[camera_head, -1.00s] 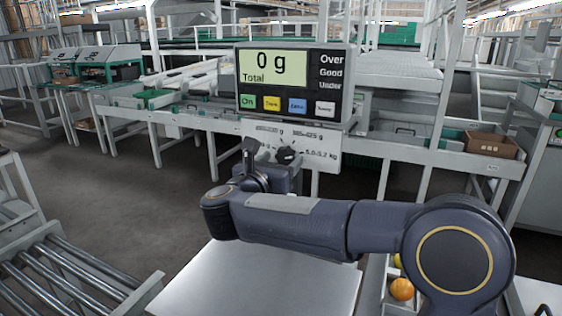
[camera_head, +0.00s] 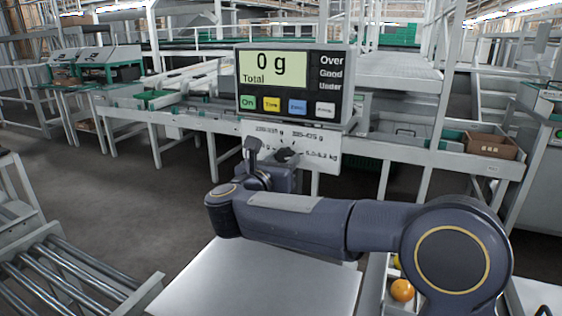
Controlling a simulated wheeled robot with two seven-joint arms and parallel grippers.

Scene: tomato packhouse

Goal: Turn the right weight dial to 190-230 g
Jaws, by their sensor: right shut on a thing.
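The dark weight dial (camera_head: 288,155) sits on a white label panel (camera_head: 325,141) below the scale display. Its lower part is hidden by my right gripper (camera_head: 267,158), and its pointer is too small to read. Printed ranges in g and kg surround it, too blurred to read surely. My right gripper reaches the panel from the front and is shut on the dial; the contact itself is mostly hidden behind the wrist. The scale display (camera_head: 275,69) reads 0 g Total. My left gripper is out of view.
A bare metal plate (camera_head: 255,283) lies below my right arm. Rollers (camera_head: 60,285) stand at the lower left. An orange fruit (camera_head: 402,290) lies in a tray at the lower right. A brown box (camera_head: 490,145) sits on the bench at the right.

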